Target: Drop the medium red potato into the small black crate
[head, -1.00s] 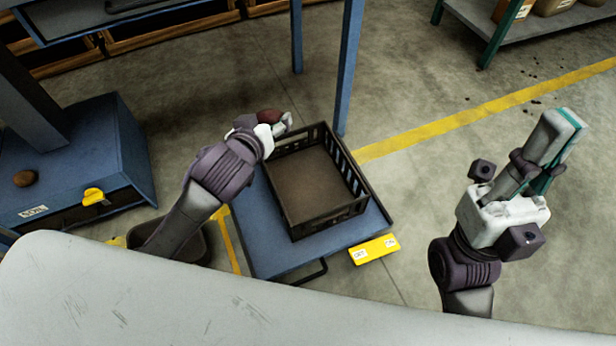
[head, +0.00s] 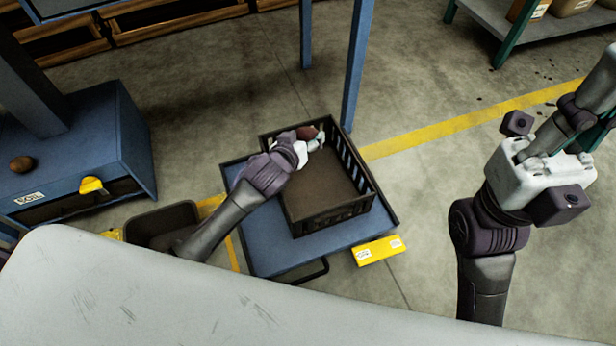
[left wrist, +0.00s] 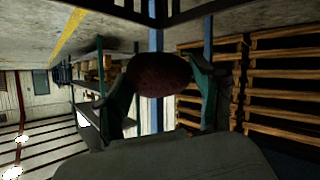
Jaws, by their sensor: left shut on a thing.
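The red potato (head: 307,132) is held in my left gripper (head: 311,141), over the far part of the black crate. In the left wrist view the dark red potato (left wrist: 163,75) sits between the two fingers. The black crate (head: 338,215) has slatted walls and stands on a blue platform; the part of its floor that shows is bare, and my left arm hides some of its left side.
A dark bin (head: 160,225) stands to the left. A brown potato (head: 22,164) lies on the blue cabinet (head: 75,165). A blue post (head: 358,70) rises behind the crate.

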